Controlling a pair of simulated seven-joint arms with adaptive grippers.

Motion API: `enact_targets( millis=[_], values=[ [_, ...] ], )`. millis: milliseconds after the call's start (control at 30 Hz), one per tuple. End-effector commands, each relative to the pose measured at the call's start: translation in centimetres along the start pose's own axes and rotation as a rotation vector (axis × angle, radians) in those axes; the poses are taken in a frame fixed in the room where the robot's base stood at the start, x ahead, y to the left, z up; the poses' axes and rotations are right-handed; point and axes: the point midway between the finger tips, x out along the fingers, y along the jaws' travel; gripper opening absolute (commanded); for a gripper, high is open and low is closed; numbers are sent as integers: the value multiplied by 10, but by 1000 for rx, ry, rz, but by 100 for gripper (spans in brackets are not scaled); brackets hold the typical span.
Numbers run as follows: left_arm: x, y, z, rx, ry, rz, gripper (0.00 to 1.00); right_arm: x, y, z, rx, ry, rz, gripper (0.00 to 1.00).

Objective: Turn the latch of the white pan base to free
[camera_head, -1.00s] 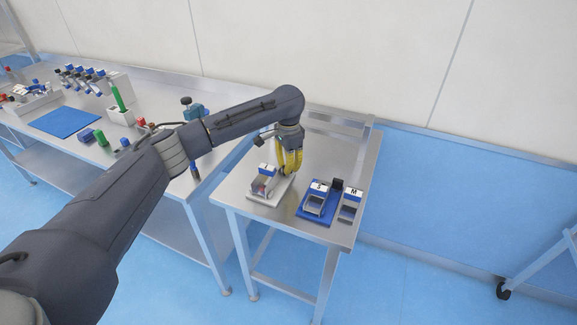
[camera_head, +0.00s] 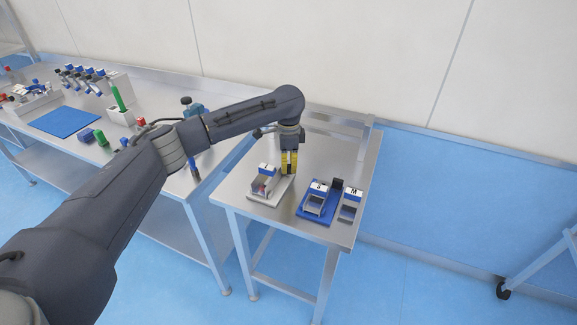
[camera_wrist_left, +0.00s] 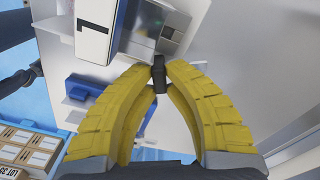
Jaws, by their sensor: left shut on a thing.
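The white pan base (camera_head: 278,201) lies on the small steel table, left of the blue base. A pan with a white label and blue part (camera_head: 266,173) sits on it. My left gripper (camera_head: 289,172), with yellow fingers, points down at the right back end of the white base. In the left wrist view, its fingertips (camera_wrist_left: 159,76) are shut on a small black latch (camera_wrist_left: 159,66). A labelled white block with blue edges (camera_wrist_left: 92,28) is close by in that view. In the head view my fingers hide the latch, so its angle is unclear there.
A blue base (camera_head: 314,218) with a pan marked S (camera_head: 319,188) stands to the right. A pan marked M (camera_head: 352,193) is beside it. The table's (camera_head: 232,188) left side is bare. A longer bench (camera_head: 170,88) with racks stands at left.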

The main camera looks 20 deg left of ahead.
Motion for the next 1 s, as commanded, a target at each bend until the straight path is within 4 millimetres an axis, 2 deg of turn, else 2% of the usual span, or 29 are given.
enact_targets(
  millis=[300, 733, 767, 800, 933, 1000],
  values=[
    [0, 0, 0, 90, 0, 0, 0, 0, 1, 0, -1, 0, 1, 44],
    [0, 1, 0, 99, 0, 0, 0, 0, 2, 0, -1, 0, 2, 44],
    [0, 1, 0, 99, 0, 0, 14, 0, 2, 0, -1, 0, 2, 44],
    [0, 1, 0, 99, 0, 0, 19, 0, 2, 0, -1, 0, 2, 44],
    [0, 1, 0, 98, 0, 0, 34, 0, 2, 0, -1, -1, 1, 44],
    [0, 1, 0, 98, 0, 0, 35, 0, 2, 0, -1, 0, 1, 44]
  ],
)
